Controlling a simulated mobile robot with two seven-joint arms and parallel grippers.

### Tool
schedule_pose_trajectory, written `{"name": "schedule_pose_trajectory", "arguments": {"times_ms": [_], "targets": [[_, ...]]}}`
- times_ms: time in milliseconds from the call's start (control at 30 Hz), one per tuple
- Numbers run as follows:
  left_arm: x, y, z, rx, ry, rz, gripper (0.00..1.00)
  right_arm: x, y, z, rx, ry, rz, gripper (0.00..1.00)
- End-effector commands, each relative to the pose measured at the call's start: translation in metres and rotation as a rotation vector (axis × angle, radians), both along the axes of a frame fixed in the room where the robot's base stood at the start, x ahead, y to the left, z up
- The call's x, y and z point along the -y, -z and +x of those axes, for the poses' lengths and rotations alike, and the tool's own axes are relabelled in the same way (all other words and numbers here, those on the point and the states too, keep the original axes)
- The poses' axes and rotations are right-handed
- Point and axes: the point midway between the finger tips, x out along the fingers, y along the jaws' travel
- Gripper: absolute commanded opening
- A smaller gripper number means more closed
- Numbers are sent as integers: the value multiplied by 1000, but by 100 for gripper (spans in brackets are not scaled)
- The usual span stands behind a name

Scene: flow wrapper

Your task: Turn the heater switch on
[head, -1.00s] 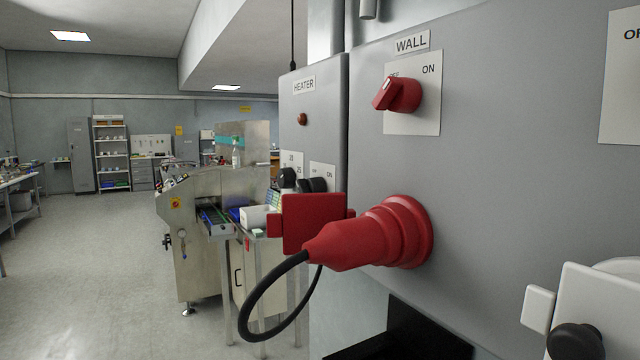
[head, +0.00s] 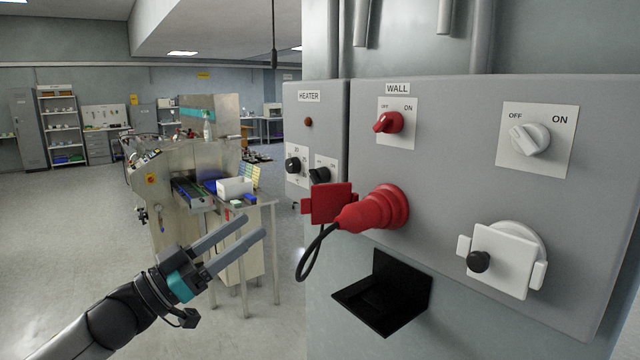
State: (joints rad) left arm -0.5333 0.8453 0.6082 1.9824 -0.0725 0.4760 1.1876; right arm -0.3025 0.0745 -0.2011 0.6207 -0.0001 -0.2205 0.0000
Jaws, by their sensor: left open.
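The heater box (head: 337,125) is a grey panel labelled HEATER, left of the larger WALL panel. It has a small dark red lamp (head: 308,122), a black dial (head: 292,164) with numbers, and the black heater switch (head: 319,175) on a white plate. ON can be read at the plate's right; the rest of the label is too small or hidden, and the knob's exact setting is unclear. The red socket cover stands just below it. My left gripper (head: 255,228) is open and empty, below and left of the switch, well apart from it. My right gripper is not in view.
The WALL panel (head: 455,180) holds a red switch (head: 388,122), a red plug (head: 375,210) with a hanging black cable, a white switch (head: 530,138) and a white covered socket (head: 502,262). A black bracket (head: 385,295) juts out below. The wrapper machine (head: 165,190) stands behind at left.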

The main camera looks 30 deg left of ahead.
Motion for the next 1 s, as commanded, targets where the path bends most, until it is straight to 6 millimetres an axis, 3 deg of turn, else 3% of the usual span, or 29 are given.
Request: {"name": "schedule_pose_trajectory", "arguments": {"times_ms": [200, 1000], "targets": [[9, -11, 22, 3, -1, 2, 65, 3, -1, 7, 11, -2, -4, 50], [38, -44, 98, 1, -6, -1, 65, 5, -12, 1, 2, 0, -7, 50]]}}
